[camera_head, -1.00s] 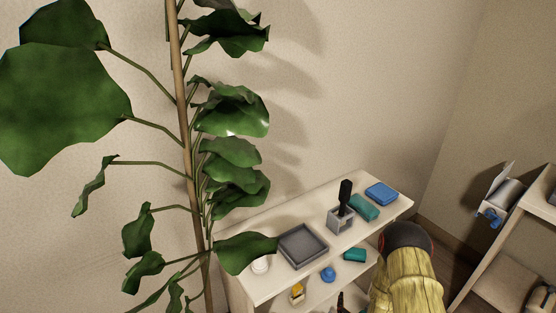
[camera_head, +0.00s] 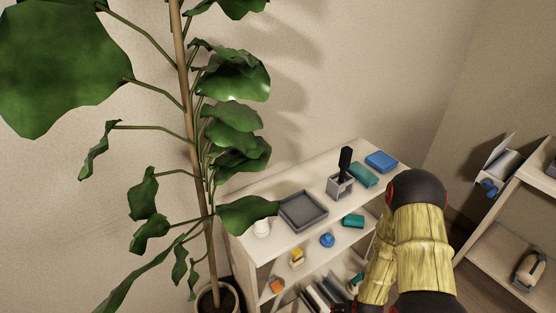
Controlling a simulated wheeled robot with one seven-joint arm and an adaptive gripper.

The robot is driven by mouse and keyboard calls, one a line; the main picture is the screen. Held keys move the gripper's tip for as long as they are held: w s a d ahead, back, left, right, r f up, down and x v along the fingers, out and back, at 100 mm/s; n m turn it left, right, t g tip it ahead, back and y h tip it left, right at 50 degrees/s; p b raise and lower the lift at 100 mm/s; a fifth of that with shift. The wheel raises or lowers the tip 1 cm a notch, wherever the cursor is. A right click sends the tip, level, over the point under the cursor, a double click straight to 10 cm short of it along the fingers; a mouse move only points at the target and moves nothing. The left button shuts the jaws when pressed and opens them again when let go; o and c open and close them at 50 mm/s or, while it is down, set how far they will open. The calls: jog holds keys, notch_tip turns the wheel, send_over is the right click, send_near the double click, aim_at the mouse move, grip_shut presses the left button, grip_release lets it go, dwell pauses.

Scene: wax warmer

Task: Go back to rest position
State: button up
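My arm, in yellow covering with dark joints, shows at the lower right of the head view, in front of the right end of the shelf unit (camera_head: 245,245). My gripper is not clearly visible; the low part of the arm runs out at the bottom edge. On the shelf top are a grey square tray (camera_head: 303,212), a grey holder with a black-handled tool (camera_head: 341,180), a teal block (camera_head: 363,175), a blue box (camera_head: 381,161) and a white cup-like thing (camera_head: 262,228).
A tall potted plant (camera_head: 186,120) stands left of the shelf, its leaves reaching over the shelf's left end. Lower shelves hold a blue item (camera_head: 327,240), a teal item (camera_head: 353,221), a yellow item (camera_head: 297,257) and books (camera_head: 318,297). Another shelf unit (camera_head: 490,245) stands at right.

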jog(key=s+a+r+t+p, duration=0.1)
jog(key=s+r, duration=0.3)
jog(key=r, duration=1.5)
jog(key=s+a+r+n+p, duration=0.1)
jog(key=s+a+r, duration=0.3)
jog(key=r, duration=1.5)
jog(key=s+a+r+n+t+p, duration=0.1)
jog(key=s+a+r, duration=0.2)
jog(key=r, duration=1.7)
jog(key=s, duration=0.2)
jog(key=shift+s+t+y, duration=0.3)
jog(key=shift+s, duration=0.1)
